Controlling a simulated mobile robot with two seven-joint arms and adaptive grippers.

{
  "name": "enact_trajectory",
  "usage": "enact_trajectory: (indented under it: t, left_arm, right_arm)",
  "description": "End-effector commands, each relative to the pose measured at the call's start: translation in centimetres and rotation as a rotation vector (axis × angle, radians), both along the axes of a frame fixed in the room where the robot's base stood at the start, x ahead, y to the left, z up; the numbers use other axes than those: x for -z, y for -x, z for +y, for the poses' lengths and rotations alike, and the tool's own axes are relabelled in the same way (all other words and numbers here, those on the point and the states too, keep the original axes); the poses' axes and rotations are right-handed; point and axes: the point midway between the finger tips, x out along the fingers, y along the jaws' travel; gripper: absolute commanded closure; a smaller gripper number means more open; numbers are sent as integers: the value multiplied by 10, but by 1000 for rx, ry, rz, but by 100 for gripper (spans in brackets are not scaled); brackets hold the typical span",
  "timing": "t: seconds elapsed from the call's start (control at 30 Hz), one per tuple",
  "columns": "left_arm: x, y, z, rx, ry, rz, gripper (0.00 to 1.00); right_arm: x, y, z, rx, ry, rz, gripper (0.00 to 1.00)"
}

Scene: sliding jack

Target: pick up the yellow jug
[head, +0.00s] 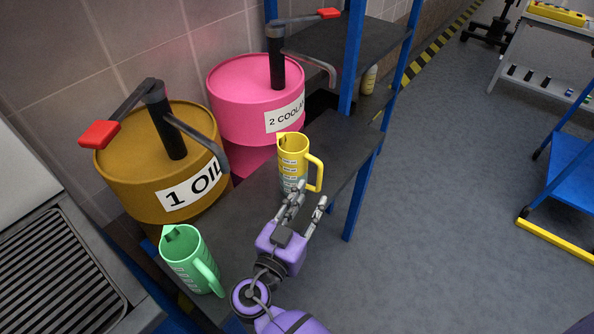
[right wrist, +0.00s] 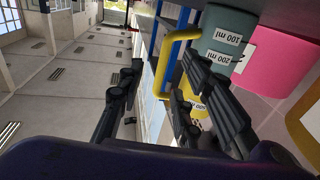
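The yellow jug (head: 293,152) stands upright on the dark shelf, with its handle (head: 319,174) on its right side. Its lower body looks grey-green and has measuring labels. My right gripper (head: 310,194) is open just in front of the jug. In the right wrist view, the two fingers (right wrist: 165,85) are spread apart and the yellow handle (right wrist: 168,58) shows in the gap between them. The jug's labelled grey-green body (right wrist: 222,42) is beyond the right finger. I cannot tell whether a finger touches the jug. My left gripper is not in view.
A green jug (head: 186,262) stands on the shelf (head: 238,222) at the near left. A brown oil drum (head: 150,190) and a pink coolant drum (head: 245,90), both with pump levers, stand behind. A blue shelf post (head: 362,195) is right of the yellow jug.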

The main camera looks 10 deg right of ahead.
Motion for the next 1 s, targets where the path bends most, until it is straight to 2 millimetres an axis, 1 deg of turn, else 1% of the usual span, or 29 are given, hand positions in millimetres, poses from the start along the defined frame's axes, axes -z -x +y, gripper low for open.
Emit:
enact_trajectory:
  t: [0.2, 0.33, 0.43, 0.57, 0.77, 0.87, 1.0]
  left_arm:
    - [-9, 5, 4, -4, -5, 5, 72]
    - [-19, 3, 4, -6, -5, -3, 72]
    - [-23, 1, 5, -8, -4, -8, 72]
    - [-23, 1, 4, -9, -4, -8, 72]
    - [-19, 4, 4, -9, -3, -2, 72]
    - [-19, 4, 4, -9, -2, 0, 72]
    - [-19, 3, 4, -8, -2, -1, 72]
  right_arm:
    - [-5, -22, -16, 1, 2, -1, 67]
    - [-11, -40, -26, 1, 3, -2, 67]
    - [-8, -49, -35, 1, 2, 1, 67]
    - [-6, -55, -40, 0, 0, 3, 67]
    - [-4, -55, -41, 0, -1, 4, 67]
    - [-4, -55, -41, 0, -1, 4, 79]
    - [-4, -54, -41, 1, 0, 5, 98]
